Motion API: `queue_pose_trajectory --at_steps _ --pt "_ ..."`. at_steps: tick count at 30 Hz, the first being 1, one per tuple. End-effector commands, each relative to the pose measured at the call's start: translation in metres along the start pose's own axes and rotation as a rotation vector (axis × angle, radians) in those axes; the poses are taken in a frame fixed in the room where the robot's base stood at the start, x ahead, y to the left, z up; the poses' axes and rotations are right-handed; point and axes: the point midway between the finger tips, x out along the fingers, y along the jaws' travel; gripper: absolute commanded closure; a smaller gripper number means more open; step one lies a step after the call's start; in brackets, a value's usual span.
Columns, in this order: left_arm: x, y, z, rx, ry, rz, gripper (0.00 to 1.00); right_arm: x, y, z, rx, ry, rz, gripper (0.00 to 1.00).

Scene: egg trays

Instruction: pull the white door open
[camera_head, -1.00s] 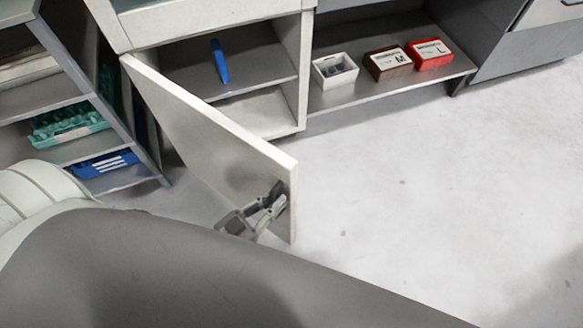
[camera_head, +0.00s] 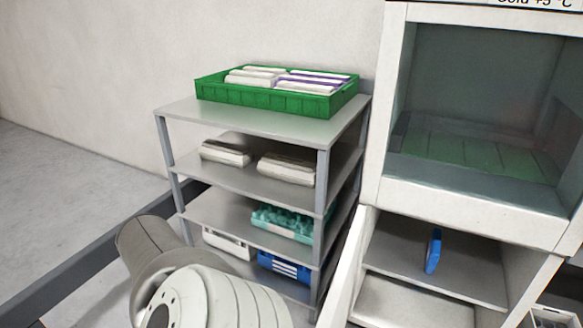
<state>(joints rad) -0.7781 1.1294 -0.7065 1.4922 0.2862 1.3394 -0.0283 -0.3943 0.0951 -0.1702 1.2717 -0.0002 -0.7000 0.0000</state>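The white door (camera_head: 347,268) of the lower cabinet stands open. It shows as a narrow white panel slanting down from the cabinet's left side, and its lower part is cut off by the bottom edge of the picture. Inside the open cabinet, a blue object (camera_head: 433,251) stands on a grey shelf (camera_head: 465,277). Part of my arm shows at the bottom left. Neither gripper is in view, so any contact with the door is hidden.
A grey shelf rack (camera_head: 180,118) stands left of the door, close to it. A green crate (camera_head: 262,98) with several pale packs sits on top. Teal trays (camera_head: 285,222) and a blue box (camera_head: 284,267) are lower. A glass-fronted cold cabinet (camera_head: 475,207) is above the open cabinet.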

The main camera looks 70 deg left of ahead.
Motion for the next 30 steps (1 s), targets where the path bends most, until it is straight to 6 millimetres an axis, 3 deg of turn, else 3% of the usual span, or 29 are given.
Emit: queue_pose_trajectory --at_steps 11,12,17,26,30 --pt "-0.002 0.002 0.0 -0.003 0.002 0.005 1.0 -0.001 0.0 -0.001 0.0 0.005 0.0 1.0" --pt "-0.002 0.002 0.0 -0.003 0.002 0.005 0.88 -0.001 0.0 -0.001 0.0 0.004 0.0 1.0" --pt "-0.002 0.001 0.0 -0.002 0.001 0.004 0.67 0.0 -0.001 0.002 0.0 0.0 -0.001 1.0" --pt "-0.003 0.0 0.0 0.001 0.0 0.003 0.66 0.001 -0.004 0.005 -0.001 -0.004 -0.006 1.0" --pt "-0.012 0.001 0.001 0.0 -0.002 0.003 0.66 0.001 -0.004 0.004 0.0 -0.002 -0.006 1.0"
